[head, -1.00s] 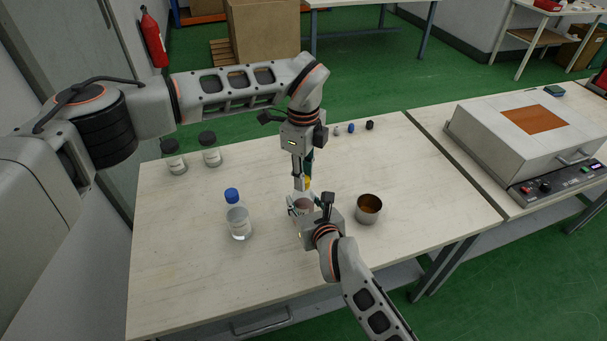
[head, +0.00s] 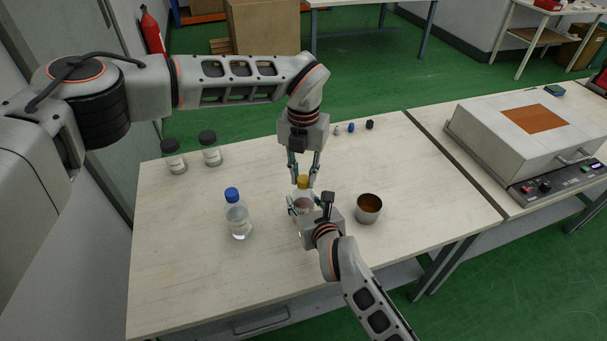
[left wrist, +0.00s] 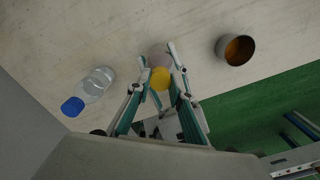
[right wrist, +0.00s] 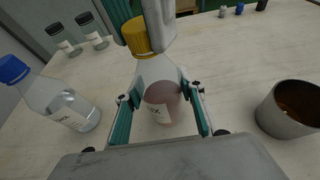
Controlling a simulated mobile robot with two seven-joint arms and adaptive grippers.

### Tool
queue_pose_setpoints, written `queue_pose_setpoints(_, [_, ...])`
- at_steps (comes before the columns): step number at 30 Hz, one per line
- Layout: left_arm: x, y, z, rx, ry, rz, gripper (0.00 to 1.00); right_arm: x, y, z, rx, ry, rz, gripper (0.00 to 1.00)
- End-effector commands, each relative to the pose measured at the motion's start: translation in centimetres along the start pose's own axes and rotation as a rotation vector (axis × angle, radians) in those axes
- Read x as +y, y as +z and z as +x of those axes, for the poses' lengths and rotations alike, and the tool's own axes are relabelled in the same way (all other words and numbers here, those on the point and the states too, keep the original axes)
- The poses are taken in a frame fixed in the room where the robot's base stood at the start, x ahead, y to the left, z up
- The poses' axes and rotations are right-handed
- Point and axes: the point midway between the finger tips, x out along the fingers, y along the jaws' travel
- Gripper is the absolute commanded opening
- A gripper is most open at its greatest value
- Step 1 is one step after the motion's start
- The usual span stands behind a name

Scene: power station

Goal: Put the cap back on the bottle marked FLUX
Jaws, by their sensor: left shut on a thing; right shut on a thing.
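The bottle with pinkish liquid (right wrist: 160,95) stands upright; its label is partly hidden, with letters like "UX" showing. My right gripper (head: 303,206) is shut around its body, one finger on each side in the right wrist view (right wrist: 160,115). The yellow cap (right wrist: 136,35) is at the top of the bottle's neck; I cannot tell whether it is fully seated. My left gripper (head: 303,177) points down from above and is shut on this cap. The cap also shows between its fingers in the left wrist view (left wrist: 160,78).
A clear bottle with a blue cap (head: 238,218) stands to the left. A metal cup with brown contents (head: 368,209) stands close on the right. Two dark-capped jars (head: 211,150) are at the back left. Small caps (head: 351,128) lie at the back. The table's front left is clear.

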Motion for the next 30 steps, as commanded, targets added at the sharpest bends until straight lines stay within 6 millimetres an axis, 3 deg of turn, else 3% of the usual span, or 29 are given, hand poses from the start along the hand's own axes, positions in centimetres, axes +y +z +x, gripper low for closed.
queue_pose_setpoints(15, [0.01,-0.01,0.05,0.001,0.001,0.952,0.0,-0.04,-0.11,0.01,0.002,-0.001,0.0,0.0])
queue_pose_setpoints(21, [-0.03,-0.02,0.06,0.001,-0.001,1.027,0.0,-0.04,-0.11,0.01,0.002,-0.001,0.0,0.0])
queue_pose_setpoints(22, [-0.02,-0.02,0.06,0.001,-0.001,1.027,0.23,-0.04,-0.11,0.01,0.002,-0.001,0.0,0.0])
queue_pose_setpoints(24, [-0.02,-0.02,0.06,0.001,-0.001,1.026,0.4,-0.04,-0.11,0.01,0.002,-0.001,0.0,0.0])
queue_pose_setpoints(30, [-0.02,-0.01,0.07,0.001,-0.001,1.024,0.4,-0.04,-0.1,0.01,0.002,-0.001,0.0,0.0])
